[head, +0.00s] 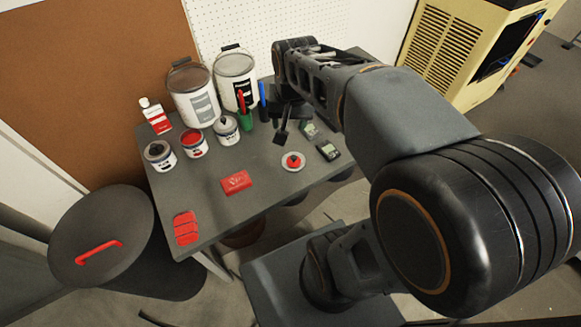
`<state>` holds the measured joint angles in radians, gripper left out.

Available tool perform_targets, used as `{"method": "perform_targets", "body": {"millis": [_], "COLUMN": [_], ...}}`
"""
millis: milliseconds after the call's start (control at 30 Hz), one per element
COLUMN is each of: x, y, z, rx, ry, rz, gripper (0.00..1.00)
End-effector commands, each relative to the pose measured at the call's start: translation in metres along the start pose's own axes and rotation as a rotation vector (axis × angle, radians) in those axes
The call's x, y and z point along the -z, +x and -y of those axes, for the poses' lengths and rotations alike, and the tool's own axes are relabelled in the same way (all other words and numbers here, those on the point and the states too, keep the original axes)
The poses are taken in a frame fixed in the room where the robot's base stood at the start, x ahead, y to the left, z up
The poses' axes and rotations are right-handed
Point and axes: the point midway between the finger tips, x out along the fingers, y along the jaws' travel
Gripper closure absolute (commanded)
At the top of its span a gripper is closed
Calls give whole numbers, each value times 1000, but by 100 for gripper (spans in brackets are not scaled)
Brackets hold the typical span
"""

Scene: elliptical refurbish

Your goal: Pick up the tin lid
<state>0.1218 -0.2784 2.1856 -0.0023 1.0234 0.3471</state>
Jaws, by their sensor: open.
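A small round pale disc with a red middle (293,162) lies flat on the grey table and looks like the tin lid. My gripper (290,114) is dark and open, over the back part of the table, behind the disc and apart from it. Its fingers are small here and partly blend with dark items below. An open tin showing red inside (194,143) stands at the left among small tins.
Two large paint cans (194,98) stand at the back. A green cup with tools (243,118), small tins, a white-and-red bottle (155,116), a red packet (236,182), red blocks (186,228) and dark boxes (328,151) share the table (215,210). Its front middle is mostly clear.

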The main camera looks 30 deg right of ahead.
Motion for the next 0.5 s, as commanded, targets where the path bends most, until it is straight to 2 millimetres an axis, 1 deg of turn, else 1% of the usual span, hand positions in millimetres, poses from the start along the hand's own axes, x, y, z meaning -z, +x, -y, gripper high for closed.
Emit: {"method": "perform_targets", "body": {"millis": [33, 100, 200, 300, 400, 500], "x": [10, 26, 45, 60, 70, 74], "y": [41, 68, 104, 131, 150, 167], "z": [-2, -2, -5, -10, -14, -18], "rx": [-16, -36, -66, -92, -111, -123], "ry": [81, 188, 326, 439, 516, 560], "rz": [32, 67, 111, 141, 160, 172], "gripper": [47, 47, 47, 47, 47, 47]}}
